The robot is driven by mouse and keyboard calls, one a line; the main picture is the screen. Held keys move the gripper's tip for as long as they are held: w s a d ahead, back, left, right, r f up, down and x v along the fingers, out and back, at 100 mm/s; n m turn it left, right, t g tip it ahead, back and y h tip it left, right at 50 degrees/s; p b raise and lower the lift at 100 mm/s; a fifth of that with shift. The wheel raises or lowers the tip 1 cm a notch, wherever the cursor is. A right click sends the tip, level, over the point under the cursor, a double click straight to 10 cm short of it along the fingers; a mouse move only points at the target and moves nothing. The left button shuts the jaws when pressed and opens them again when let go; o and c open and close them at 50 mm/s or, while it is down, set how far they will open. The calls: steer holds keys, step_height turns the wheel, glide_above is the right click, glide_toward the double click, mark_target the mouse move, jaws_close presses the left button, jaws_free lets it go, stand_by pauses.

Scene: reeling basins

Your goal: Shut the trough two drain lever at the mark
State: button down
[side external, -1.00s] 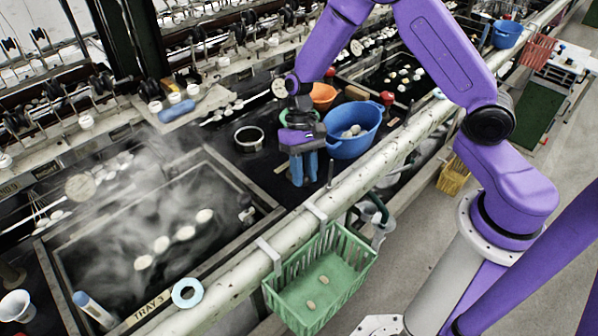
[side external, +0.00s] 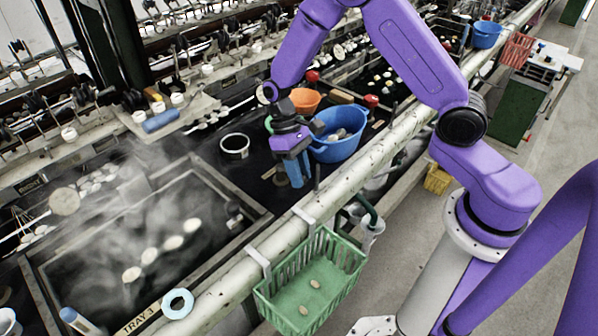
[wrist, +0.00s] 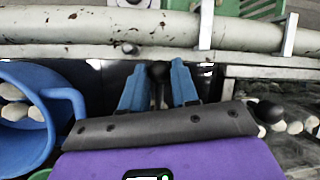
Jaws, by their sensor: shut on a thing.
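My gripper (side external: 293,182) points down at the dark deck between the steaming trough and the blue tub, near the long pipe. In the wrist view, its two blue fingers (wrist: 159,72) stand either side of a dark round knob on a short stem (wrist: 158,70), which looks like the drain lever, and are shut on it. In the side view the fingers hide this knob. I cannot make out the mark or a label for trough two.
The blue tub (side external: 352,150) with pale cocoons stands close beside my gripper. A thin upright post (side external: 317,178) is near the fingers. The steaming trough labelled TRAY 3 (side external: 140,318) lies left, with another dark knob (wrist: 268,112). A green basket (side external: 262,296) hangs from the pipe (side external: 215,297).

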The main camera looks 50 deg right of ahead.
steer(key=shift+d, duration=0.1)
steer(key=c, duration=0.9)
jaws_free()
steer(key=shift+o, duration=0.2)
steer(key=v, duration=1.7)
steer(key=shift+r, duration=0.25)
steer(key=shift+w, duration=0.15)
